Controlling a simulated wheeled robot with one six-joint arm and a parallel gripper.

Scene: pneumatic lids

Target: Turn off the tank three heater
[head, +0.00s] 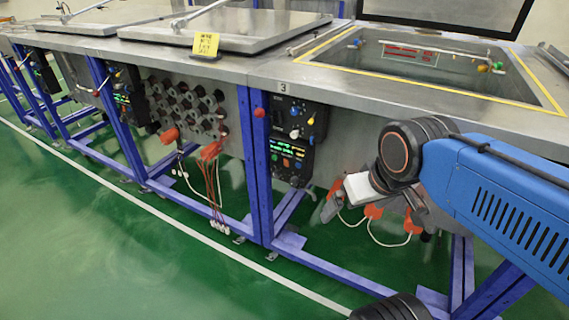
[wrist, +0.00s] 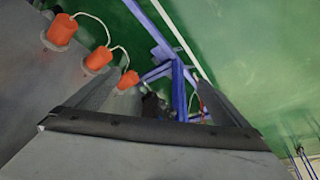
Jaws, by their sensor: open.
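The tank marked 3 (head: 408,58) stands at the right in the head view, its lid raised. Its dark control panel (head: 297,140) is on the front, right of a blue post. The upper part carries small blue, white, red and yellow knobs. The lower part has lit green displays (head: 291,149) and small orange buttons; which one is the heater switch is too small to tell. My gripper (head: 330,205) is below and right of the panel, apart from it. In the wrist view my gripper (wrist: 158,85) has its fingers spread, with nothing held. A dark shape between them is unclear.
Orange plugs (head: 373,211) with white cables sit low on the tank front near my gripper. They also show at the left in the wrist view (wrist: 97,58). Blue frame legs (head: 258,170) stand beside the panel. Green floor (head: 90,235) in front is clear.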

